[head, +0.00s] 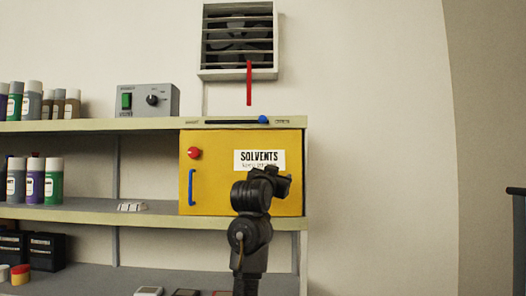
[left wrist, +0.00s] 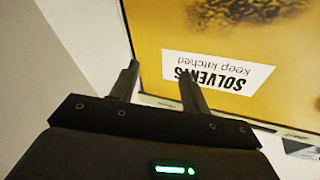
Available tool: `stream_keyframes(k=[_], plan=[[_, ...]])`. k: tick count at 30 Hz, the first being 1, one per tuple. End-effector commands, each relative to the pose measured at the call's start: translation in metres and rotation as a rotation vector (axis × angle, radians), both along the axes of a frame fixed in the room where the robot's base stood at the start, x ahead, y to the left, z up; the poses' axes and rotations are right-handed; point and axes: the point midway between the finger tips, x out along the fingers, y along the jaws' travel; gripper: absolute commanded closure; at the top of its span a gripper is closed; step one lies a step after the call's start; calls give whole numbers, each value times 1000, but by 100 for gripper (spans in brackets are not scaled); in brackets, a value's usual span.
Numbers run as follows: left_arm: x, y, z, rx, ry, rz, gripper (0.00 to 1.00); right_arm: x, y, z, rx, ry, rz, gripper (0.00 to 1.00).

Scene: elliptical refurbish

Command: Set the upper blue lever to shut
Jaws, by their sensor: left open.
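The upper blue lever (head: 263,119) is a small blue knob on a dark slot along the front edge of the top shelf, above the yellow solvents cabinet (head: 220,145). It sits toward the right end of the slot, and the small labels at both ends are too small to read. My left gripper (head: 287,178) is in front of the cabinet's right part, below and slightly right of the lever, apart from it. In the left wrist view its two fingers (left wrist: 158,72) are spread and empty before the upside-down solvents sign (left wrist: 218,72). My right gripper is not in view.
The cabinet has a red knob (head: 194,153) and a blue handle (head: 191,186) at its left. A grey control box (head: 147,100) and several spray cans stand on the shelves. A vent (head: 238,42) with a red strip (head: 249,83) hangs above. The wall to the right is clear.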

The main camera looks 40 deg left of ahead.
Motion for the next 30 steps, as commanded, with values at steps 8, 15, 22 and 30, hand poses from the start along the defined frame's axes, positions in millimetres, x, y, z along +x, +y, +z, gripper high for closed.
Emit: stream_keyframes(k=[8,15,22,30], plan=[[-77,24,127,-1,-189,36,53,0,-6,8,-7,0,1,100],[-83,27,137,-2,-204,40,53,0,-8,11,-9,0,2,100],[-57,36,153,-2,-199,38,53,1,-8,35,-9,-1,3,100],[-14,53,171,-4,-201,38,53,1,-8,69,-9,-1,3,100]])
